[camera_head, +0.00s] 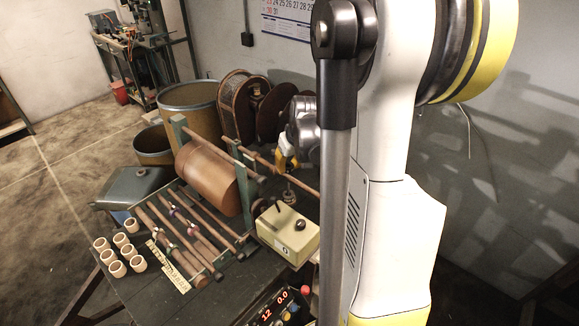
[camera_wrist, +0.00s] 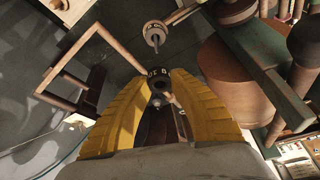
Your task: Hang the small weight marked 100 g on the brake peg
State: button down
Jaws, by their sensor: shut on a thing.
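My gripper (camera_head: 288,162) is above the bench, near the wooden rods and behind the cream box. In the wrist view its two yellow fingers close on a small dark round weight (camera_wrist: 158,83). Part of its marking shows, but I cannot read it fully. The fingers hide much of the weight's body. No contact between the weight and a peg can be made out.
A cream box (camera_head: 287,236) with a black knob stands below my gripper. A brown drum (camera_head: 207,178) on a green frame is to the left. Several pale rings (camera_head: 118,268) and wooden rods lie at the bench's left. Large reels (camera_head: 238,105) stand behind.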

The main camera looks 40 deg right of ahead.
aim_at(288, 185)
jog(key=shift+f+b, duration=3.3)
jog(key=shift+f, duration=0.9)
jog(key=c, duration=1.2)
grip_release()
jog(key=shift+o, duration=0.2)
jog(key=v, duration=1.2)
